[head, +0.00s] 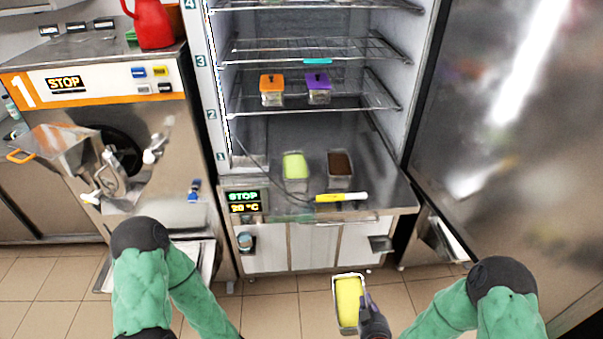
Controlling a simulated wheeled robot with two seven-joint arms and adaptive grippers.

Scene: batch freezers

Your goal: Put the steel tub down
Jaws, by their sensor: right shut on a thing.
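A steel tub (336,302) with a yellow filling (348,298) is at the bottom centre of the head view, in front of the open freezer cabinet and seen against the tiled floor. My right gripper (367,303) is shut on the tub's right side and holds it in the air, about level. The fingertips are partly hidden. My left arm shows at the lower left, but its gripper is out of the picture. Two other tubs, one with pale green filling (295,166) and one with brown filling (340,164), stand on the cabinet's bottom deck.
The cabinet's steel deck (385,190) has bare room beside the tubs. A yellow-and-white tool (342,197) lies near its front edge. Orange-lidded (272,90) and purple-lidded (318,88) containers stand on a wire shelf. The freezer machine (100,130) is left; the open door (500,130) is right.

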